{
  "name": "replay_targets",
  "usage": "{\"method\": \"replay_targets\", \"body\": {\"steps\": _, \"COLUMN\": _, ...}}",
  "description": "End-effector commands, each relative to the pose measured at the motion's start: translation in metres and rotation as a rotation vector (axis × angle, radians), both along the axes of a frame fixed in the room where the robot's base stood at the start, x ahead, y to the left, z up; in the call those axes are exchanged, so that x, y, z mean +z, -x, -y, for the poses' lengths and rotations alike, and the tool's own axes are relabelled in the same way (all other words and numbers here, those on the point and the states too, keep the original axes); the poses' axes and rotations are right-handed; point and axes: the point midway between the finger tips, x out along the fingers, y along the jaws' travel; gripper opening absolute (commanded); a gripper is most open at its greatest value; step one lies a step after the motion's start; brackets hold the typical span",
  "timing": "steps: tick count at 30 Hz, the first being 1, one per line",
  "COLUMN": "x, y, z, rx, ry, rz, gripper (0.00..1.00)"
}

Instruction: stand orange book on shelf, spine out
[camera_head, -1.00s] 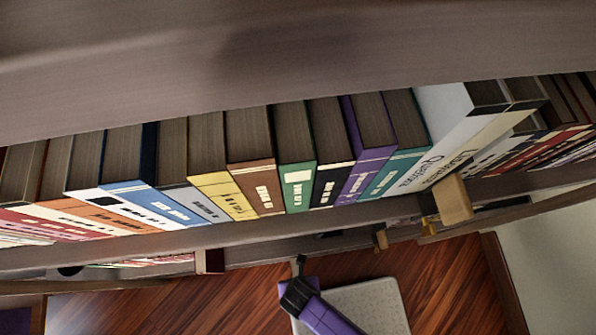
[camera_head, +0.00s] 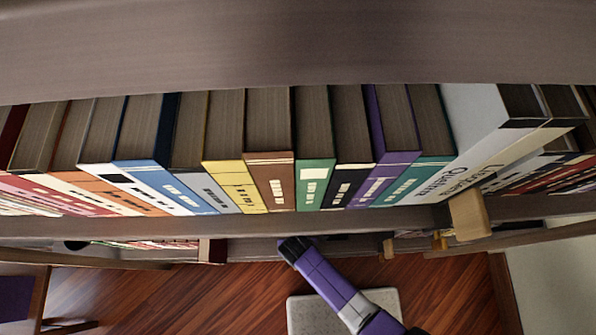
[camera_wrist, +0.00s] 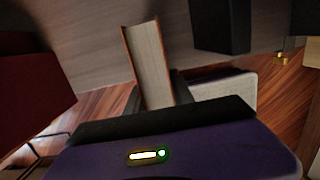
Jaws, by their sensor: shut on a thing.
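In the wrist view, an orange-covered book (camera_wrist: 148,60) stands up from between the dark fingers of my gripper (camera_wrist: 153,98). Its pale page edges face the camera, with thin orange cover edges on both sides. It leans slightly. The spine is not visible. The gripper is shut on it. In the head view, my purple arm reaches up from the bottom to the lower shelf opening (camera_head: 255,247); the fingers and the held book are hidden there. I cannot tell whether the book touches the shelf.
In the wrist view, a dark red block (camera_wrist: 30,85) is at left and a dark block (camera_wrist: 222,25) at upper right, with a gap between. In the head view, the upper shelf (camera_head: 300,222) carries a packed row of books. A pale mat (camera_head: 305,315) lies on the wood floor.

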Motion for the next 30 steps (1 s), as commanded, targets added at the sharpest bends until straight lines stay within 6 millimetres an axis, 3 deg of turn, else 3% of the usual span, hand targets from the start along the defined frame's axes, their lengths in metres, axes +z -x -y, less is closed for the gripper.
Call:
{"method": "replay_targets", "body": {"steps": 18, "x": -0.004, "y": -0.075, "z": 0.002, "rx": -0.001, "ry": 0.000, "rz": 0.003, "gripper": 0.00}}
{"method": "replay_targets", "body": {"steps": 25, "x": -0.004, "y": -0.092, "z": 0.003, "rx": 0.000, "ry": 0.000, "rz": 0.003, "gripper": 0.00}}
{"method": "replay_targets", "body": {"steps": 30, "x": -0.011, "y": -0.090, "z": 0.003, "rx": 0.000, "ry": 0.000, "rz": 0.001, "gripper": 0.00}}
